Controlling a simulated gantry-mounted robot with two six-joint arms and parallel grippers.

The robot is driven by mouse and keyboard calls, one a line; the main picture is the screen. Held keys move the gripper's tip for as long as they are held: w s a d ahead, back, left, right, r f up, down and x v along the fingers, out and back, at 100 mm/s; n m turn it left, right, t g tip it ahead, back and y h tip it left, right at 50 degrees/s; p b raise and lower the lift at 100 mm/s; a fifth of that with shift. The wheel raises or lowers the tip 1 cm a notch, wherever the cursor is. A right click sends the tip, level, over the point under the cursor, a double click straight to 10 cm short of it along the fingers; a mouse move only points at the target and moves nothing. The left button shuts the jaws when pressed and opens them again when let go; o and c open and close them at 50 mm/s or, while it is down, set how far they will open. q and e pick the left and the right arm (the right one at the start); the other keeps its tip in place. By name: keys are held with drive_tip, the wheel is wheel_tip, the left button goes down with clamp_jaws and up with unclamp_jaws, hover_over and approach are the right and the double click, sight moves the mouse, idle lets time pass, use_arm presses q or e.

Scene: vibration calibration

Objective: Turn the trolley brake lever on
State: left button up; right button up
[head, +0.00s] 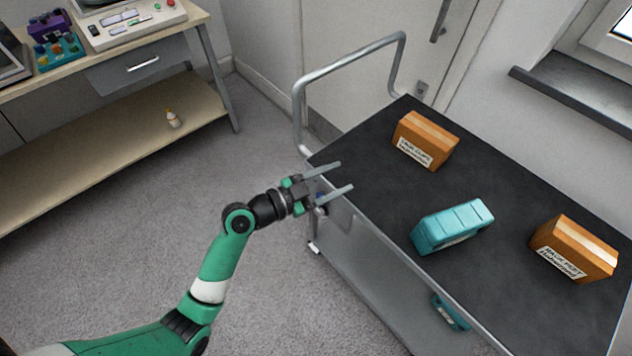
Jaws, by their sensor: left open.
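The trolley (385,205) stands at the right, with a black top and a grey tube handle (350,66) at its far left end. My left gripper (346,176) is open at the trolley's left edge, its two fingers pointing right over the corner of the top. Nothing shows between the fingers. A small blue part (321,197) shows just beside the gripper at the trolley's edge, mostly hidden by it; I cannot tell whether it is the brake lever. No brake lever can be made out clearly. My right gripper is not in view.
On the trolley top are two brown boxes (425,141) (574,249) and a teal case (452,227). A teal object (451,312) shows lower down. The floor between is clear.

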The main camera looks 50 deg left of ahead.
use_arm(q)
drive_tip(key=s+a+f+n+g+y+p, duration=0.35)
drive_tip(key=s+a+f+n, duration=0.25)
drive_tip(key=s+f, duration=0.6)
drive_tip(key=r+b+x, duration=0.1)
drive_tip(key=b+x, duration=0.2)
drive_tip(key=x, duration=0.8)
drive_tip(key=shift+w+a+t, duration=0.25)
drive_tip(key=shift+w+t, duration=0.1)
drive_tip(key=shift+w, duration=0.2)
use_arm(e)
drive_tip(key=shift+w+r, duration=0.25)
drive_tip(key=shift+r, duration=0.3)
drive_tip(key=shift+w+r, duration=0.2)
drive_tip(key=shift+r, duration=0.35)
use_arm(q)
drive_tip(key=shift+f, duration=0.1)
clamp_jaws()
